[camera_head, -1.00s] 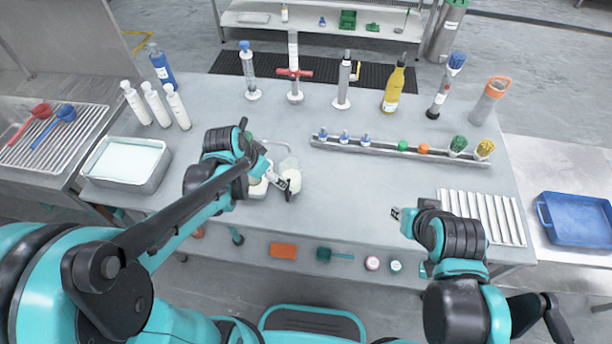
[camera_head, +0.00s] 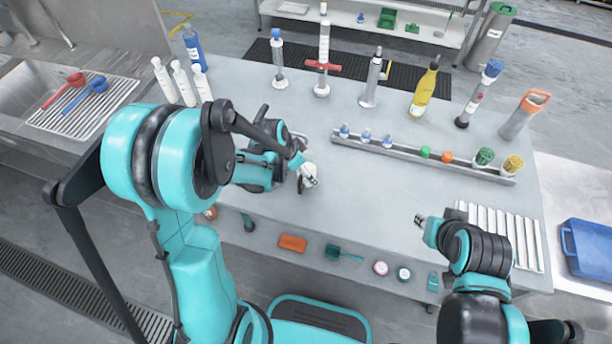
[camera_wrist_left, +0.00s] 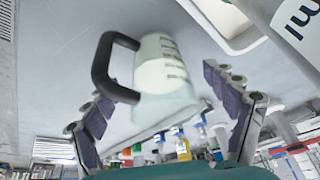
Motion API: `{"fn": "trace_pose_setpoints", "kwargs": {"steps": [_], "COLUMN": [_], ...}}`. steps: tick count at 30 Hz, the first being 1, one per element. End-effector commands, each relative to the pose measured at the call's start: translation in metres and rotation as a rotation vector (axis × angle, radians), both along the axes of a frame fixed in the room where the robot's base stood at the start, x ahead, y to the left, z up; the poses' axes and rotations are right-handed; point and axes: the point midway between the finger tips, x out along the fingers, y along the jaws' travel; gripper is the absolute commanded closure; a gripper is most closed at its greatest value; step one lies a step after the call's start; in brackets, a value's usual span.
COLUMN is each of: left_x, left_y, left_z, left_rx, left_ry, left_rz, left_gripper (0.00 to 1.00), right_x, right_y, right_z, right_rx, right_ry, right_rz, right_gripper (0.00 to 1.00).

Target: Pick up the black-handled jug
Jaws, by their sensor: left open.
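The jug (camera_wrist_left: 165,72) is a clear, tapered vessel with dark graduation marks, pale contents and a black loop handle (camera_wrist_left: 103,68). In the left wrist view it stands between the spread fingers of my left gripper (camera_wrist_left: 163,105), handle towards the left finger. The fingers look apart from it. In the head view my left gripper (camera_head: 303,178) is low over the table's front part, and my arm hides most of the jug; a whitish patch there may be part of it. My right gripper (camera_head: 422,222) hovers by the front right of the table; its fingers are too small to judge.
White bottles (camera_head: 180,82) stand at the back left. A rail with small coloured caps (camera_head: 425,158) crosses the table's right half. A yellow bottle (camera_head: 424,92) and other tall vessels line the back. A slatted white rack (camera_head: 508,235) lies at the right. The table's middle is clear.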

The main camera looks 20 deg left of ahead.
Motion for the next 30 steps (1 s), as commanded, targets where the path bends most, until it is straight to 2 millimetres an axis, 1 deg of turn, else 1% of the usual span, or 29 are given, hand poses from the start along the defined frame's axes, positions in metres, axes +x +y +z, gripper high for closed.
{"fn": "trace_pose_setpoints", "kwargs": {"steps": [1, 4, 6, 12, 13, 14, 15, 17, 18, 19, 30], "left_x": [0.003, 0.006, 0.008, 0.008, 0.008, 0.008, 0.008, 0.008, 0.008, 0.007, 0.008], "left_y": [-0.002, -0.004, -0.005, -0.005, -0.005, -0.005, -0.005, -0.005, -0.005, -0.005, -0.006], "left_z": [-0.011, -0.020, -0.023, -0.022, -0.022, -0.022, -0.022, -0.022, -0.022, -0.022, -0.022], "left_rx": [0.000, 0.001, 0.001, 0.001, 0.001, 0.001, 0.001, 0.001, 0.001, 0.001, 0.001], "left_ry": [0.000, -0.001, -0.001, -0.001, -0.001, -0.001, -0.001, -0.001, -0.001, -0.001, -0.001], "left_rz": [-0.001, 0.000, 0.000, 0.000, 0.000, 0.000, 0.000, 0.000, 0.000, 0.000, 0.000], "left_gripper": [0.15, 0.15, 0.15, 0.15, 0.17, 0.25, 0.36, 0.52, 0.62, 0.70, 0.70], "right_x": [0.000, 0.000, 0.000, 0.000, 0.000, 0.000, 0.000, 0.000, 0.000, 0.000, 0.000], "right_y": [0.000, 0.000, 0.000, 0.000, 0.000, 0.000, 0.000, 0.000, 0.000, 0.000, 0.000], "right_z": [-0.007, -0.010, -0.010, -0.009, -0.009, -0.009, -0.009, -0.009, -0.009, -0.009, -0.010], "right_rx": [0.000, 0.000, 0.000, 0.000, 0.000, 0.000, 0.000, 0.000, 0.000, 0.000, 0.000], "right_ry": [0.000, 0.000, 0.000, 0.000, 0.000, 0.000, 0.000, 0.000, 0.000, 0.000, 0.000], "right_rz": [0.000, 0.000, 0.000, 0.000, 0.000, 0.000, 0.000, 0.000, 0.000, 0.000, 0.000], "right_gripper": [0.70, 0.70, 0.70, 0.70, 0.70, 0.70, 0.70, 0.70, 0.70, 0.70, 0.70]}}
